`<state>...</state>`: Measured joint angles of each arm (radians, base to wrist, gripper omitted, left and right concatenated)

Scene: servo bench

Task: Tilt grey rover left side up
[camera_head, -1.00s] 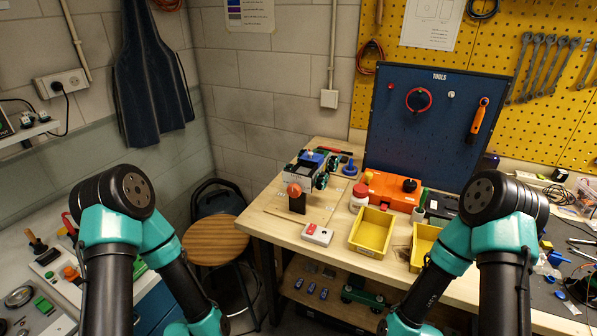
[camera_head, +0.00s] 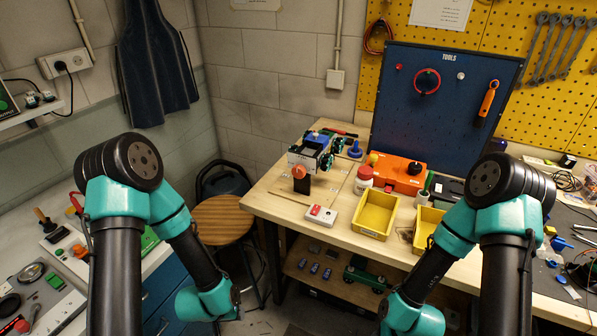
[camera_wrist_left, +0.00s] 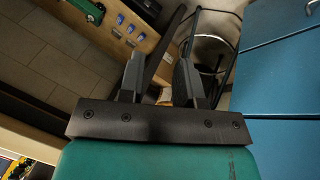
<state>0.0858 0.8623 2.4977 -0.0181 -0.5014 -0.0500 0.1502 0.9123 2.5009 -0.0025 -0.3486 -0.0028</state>
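The grey rover (camera_head: 303,159), with dark wheels showing on its right and a blue part on top, is at the back left of the wooden bench in the head view. Its far side is hidden, and I cannot tell exactly how it is resting. In the left wrist view, my left gripper (camera_wrist_left: 158,70) has its two fingers apart with nothing between them. It is low in front of the bench, well away from the rover. My right arm runs out of the bottom of the head view, so its gripper is not seen.
An orange ball on a black stand (camera_head: 302,184) is in front of the rover. A red-and-white switch box (camera_head: 321,215), yellow bins (camera_head: 376,214) and an orange box (camera_head: 397,176) are to the right. A stool (camera_head: 222,217) is left of the bench. A green vehicle (camera_head: 363,273) is on the lower shelf.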

